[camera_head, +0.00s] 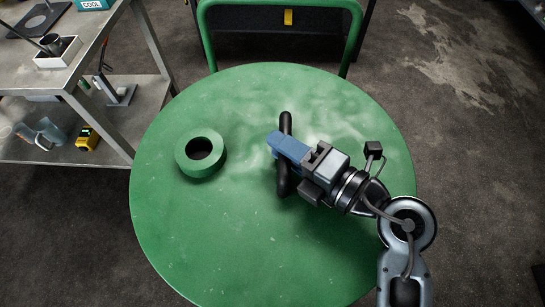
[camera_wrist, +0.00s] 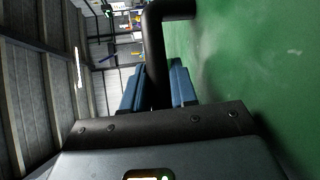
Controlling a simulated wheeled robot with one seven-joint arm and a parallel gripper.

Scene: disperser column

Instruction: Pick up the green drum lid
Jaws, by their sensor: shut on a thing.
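The green drum lid (camera_head: 250,240) is a large round disc that fills the middle of the head view. A black bar handle (camera_head: 286,122) stands on it right of centre. My gripper (camera_head: 281,146) comes in from the right with its blue fingers shut on the handle. In the wrist view the dark handle (camera_wrist: 155,40) passes between the two blue fingers (camera_wrist: 156,85), with the green lid surface (camera_wrist: 230,60) to the right. My gripper hides part of the handle. I cannot tell whether the lid is raised or resting on something.
A green ring with a dark hole (camera_head: 186,162) sits on the lid left of the handle. A metal shelf table (camera_head: 30,80) with several items stands close at the upper left. A green tubular frame (camera_head: 205,35) is just behind the lid. Floor at the right is clear.

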